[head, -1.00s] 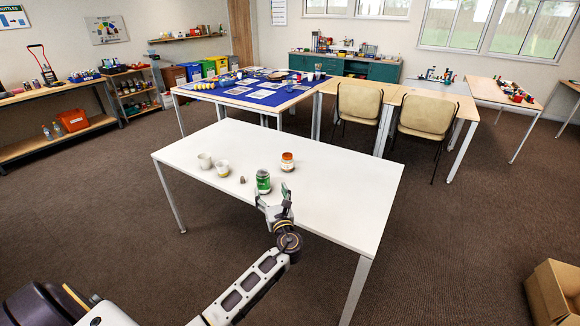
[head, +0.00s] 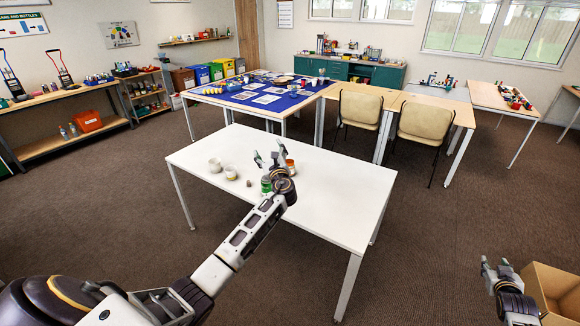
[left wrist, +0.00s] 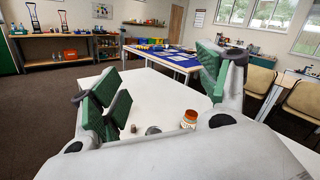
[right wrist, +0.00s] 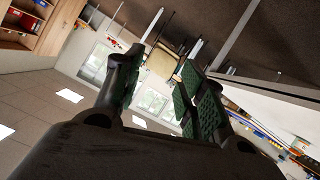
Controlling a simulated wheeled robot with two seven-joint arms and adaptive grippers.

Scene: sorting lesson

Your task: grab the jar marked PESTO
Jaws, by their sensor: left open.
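A jar with green on it (head: 266,185) stands on the white table, partly hidden behind my left arm; no PESTO lettering is readable. An orange-labelled jar (head: 291,166) stands just right of and beyond it, and shows in the left wrist view (left wrist: 189,118). My left gripper (head: 271,157) is open and empty, over the table and above the jars in the head view. Its green-padded fingers stand wide apart in the left wrist view (left wrist: 160,75). My right gripper (head: 496,266) is open and empty, away from the table at the lower right; its fingers show apart in the right wrist view (right wrist: 158,80).
A pale cup (head: 215,165), a smaller cup (head: 231,173) and a small brownish piece (head: 248,182) stand left of the green jar on the white table (head: 335,205). The table's right part is clear. A cardboard box (head: 552,290) is beside my right gripper.

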